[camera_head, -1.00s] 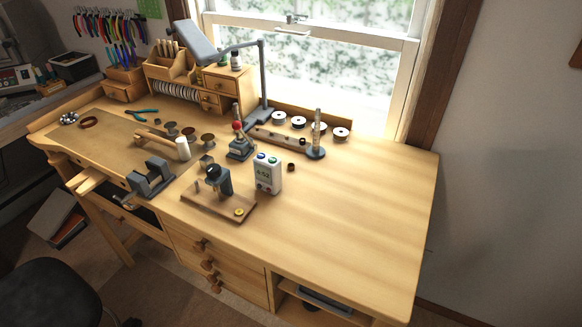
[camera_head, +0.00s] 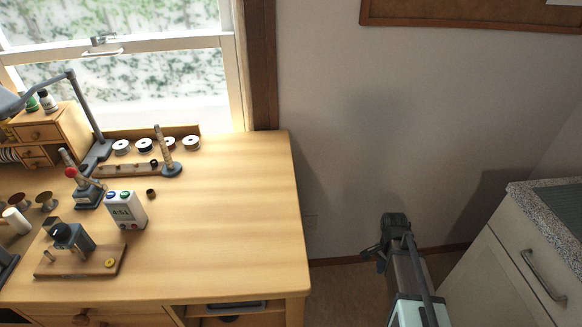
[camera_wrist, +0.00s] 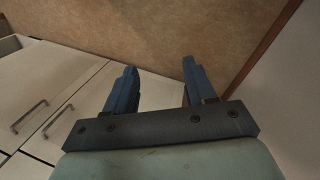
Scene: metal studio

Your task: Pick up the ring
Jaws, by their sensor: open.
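A small dark ring (camera_head: 151,194) lies on the bare bench top, just right of a white device with a digital display (camera_head: 126,210). It is small, and its details are hard to make out. My gripper (camera_wrist: 160,63) shows in the wrist view with its two blue fingers apart and nothing between them. It points at the floor and wall, away from the bench, and the ring is not in the wrist view. In the head view part of my arm is at the lower right, clear of the bench.
The bench (camera_head: 225,230) is clear to the right of the ring. Behind the ring are a wooden strip (camera_head: 125,170), an upright mandrel (camera_head: 164,150) and several spools. A wooden-based tool (camera_head: 80,255) stands at front left. A cabinet (camera_head: 520,250) is at the right.

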